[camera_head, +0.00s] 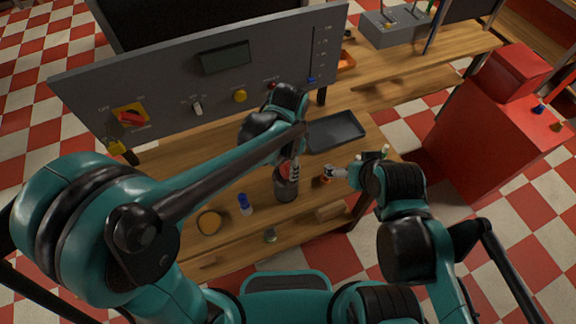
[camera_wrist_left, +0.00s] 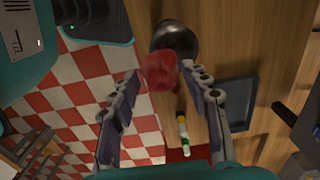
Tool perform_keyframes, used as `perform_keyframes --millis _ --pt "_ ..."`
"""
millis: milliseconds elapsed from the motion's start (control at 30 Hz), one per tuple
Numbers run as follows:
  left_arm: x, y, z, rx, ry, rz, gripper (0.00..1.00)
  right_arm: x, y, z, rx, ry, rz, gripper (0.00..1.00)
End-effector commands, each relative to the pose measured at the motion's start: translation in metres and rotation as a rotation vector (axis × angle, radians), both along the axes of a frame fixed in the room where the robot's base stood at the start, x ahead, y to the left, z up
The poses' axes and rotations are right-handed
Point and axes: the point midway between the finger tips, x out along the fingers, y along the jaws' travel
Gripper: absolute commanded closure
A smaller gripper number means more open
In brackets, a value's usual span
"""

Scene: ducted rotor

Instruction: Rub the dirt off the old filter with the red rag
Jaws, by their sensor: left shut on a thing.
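The red rag (camera_wrist_left: 160,70) is bunched between the fingers of my left gripper (camera_wrist_left: 162,97). A bit of its red also shows in the head view (camera_head: 283,171). The dark, round old filter (camera_head: 286,189) stands on the wooden bench right below my left gripper (camera_head: 291,168). It shows behind the rag in the left wrist view (camera_wrist_left: 175,38). The rag overlaps the filter's top in both views; I cannot tell if they touch. Dirt on the filter is too small to make out. My right gripper (camera_head: 332,174) is to the right of the filter, beside a small orange thing (camera_head: 325,180); its jaws are unclear.
A dark tray (camera_head: 335,131) lies behind the filter. A grey control panel (camera_head: 220,85) stands behind. A red cabinet (camera_head: 490,130) stands at right.

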Motion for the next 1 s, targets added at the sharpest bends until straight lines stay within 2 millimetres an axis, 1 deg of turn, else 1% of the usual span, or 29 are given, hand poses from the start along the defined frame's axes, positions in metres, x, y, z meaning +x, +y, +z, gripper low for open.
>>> perform_keyframes --millis 33,100,333,1000 --pt "0.001 -0.001 0.008 0.000 0.000 0.000 0.85 0.000 0.000 0.006 0.000 0.000 0.000 0.03" --pt "0.002 -0.001 0.014 0.000 0.000 0.002 0.85 0.000 0.000 0.011 0.000 0.000 0.000 0.03" --pt "0.005 -0.003 0.030 0.000 0.000 0.005 0.85 0.000 0.000 0.022 0.000 0.000 0.000 0.03" --pt "0.005 -0.003 0.031 0.000 0.000 0.018 0.85 0.000 0.000 0.024 0.000 0.000 0.000 0.03"
